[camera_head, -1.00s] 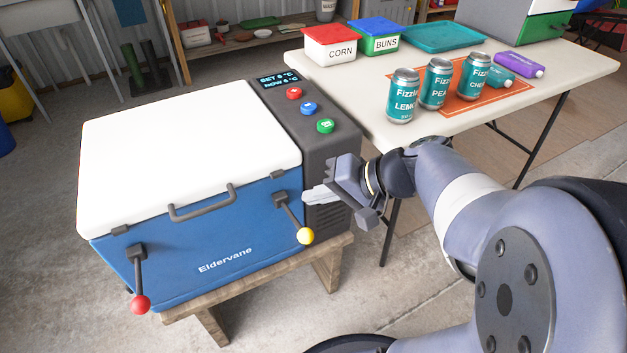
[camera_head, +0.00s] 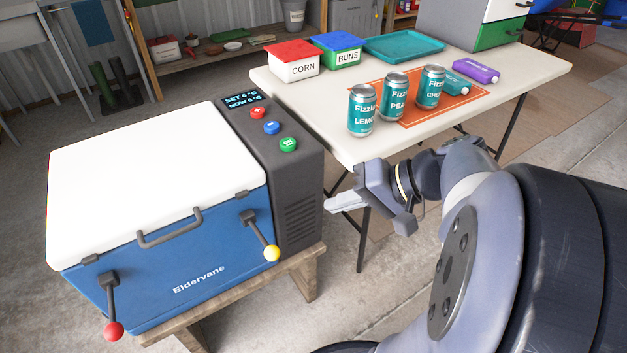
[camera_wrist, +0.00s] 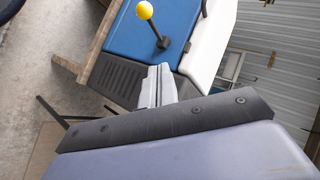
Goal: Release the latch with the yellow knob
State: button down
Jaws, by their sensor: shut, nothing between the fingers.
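The latch with the yellow knob (camera_head: 271,253) is on the right part of the blue cooler's (camera_head: 190,276) front. Its dark lever slants down and right from a pivot just below the white lid (camera_head: 150,175). In the wrist view the yellow knob (camera_wrist: 145,10) shows near the top, on its dark stem. My gripper (camera_head: 334,204) is shut and empty, to the right of the cooler and of the yellow knob, apart from both. Its shut fingers (camera_wrist: 157,86) show in the wrist view in front of the cooler's vented dark side.
A second latch with a red knob (camera_head: 113,331) hangs at the cooler's front left. The cooler stands on a wooden bench (camera_head: 300,262). A white table (camera_head: 520,78) with cans (camera_head: 362,110), bins and a teal tray (camera_head: 403,47) stands behind my arm.

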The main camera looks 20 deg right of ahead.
jog(key=shift+s+d+r, duration=0.15)
jog(key=shift+s+d, duration=0.2)
jog(key=shift+d, duration=0.1)
jog(key=shift+w+a, duration=0.1)
jog(key=w+a+f+b, duration=0.2)
jog(key=w+a, duration=0.3)
jog(key=a, duration=0.3)
jog(key=shift+w+a+f, duration=0.2)
jog(key=shift+f, duration=0.55)
